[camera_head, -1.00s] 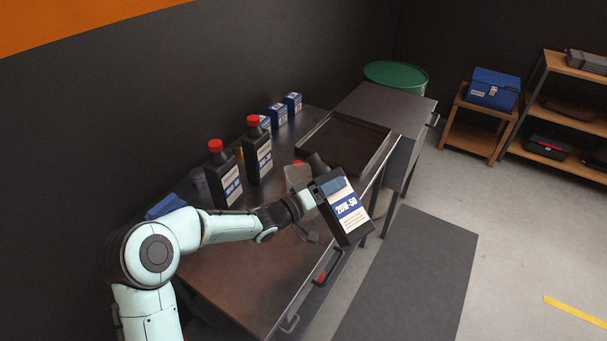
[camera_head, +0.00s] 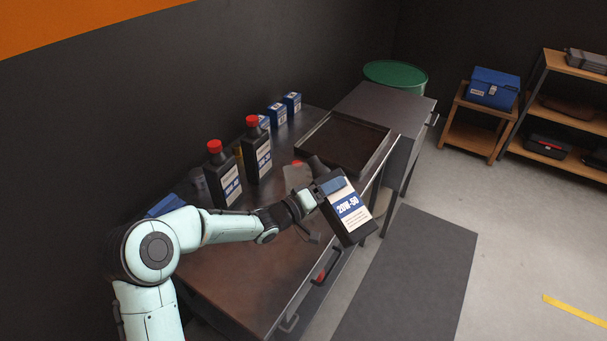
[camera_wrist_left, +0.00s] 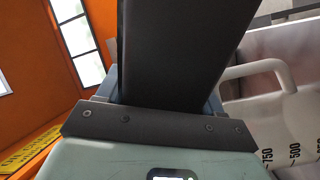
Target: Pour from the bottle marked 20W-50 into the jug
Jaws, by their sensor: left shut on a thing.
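The black bottle marked 20W-50 (camera_head: 352,215) is in my left gripper (camera_head: 328,190), which is shut on it. The bottle is tilted, its uncapped-looking neck up and to the left, its base down to the right, beyond the workbench's front edge. In the left wrist view the bottle's dark side (camera_wrist_left: 175,45) rises between the fingers (camera_wrist_left: 160,95). The clear jug (camera_head: 296,178) stands on the bench behind the gripper, partly hidden. In the wrist view its handle and scale marks show at the right, on the jug wall (camera_wrist_left: 270,115). I see no oil stream. My right gripper is out of view.
Two black bottles with red caps, one nearer (camera_head: 222,180) and one farther (camera_head: 257,155), stand at the back of the bench (camera_head: 225,265). Small blue boxes (camera_head: 277,115) stand behind them. A dark tray (camera_head: 382,158) lies to the right. The floor in front is open.

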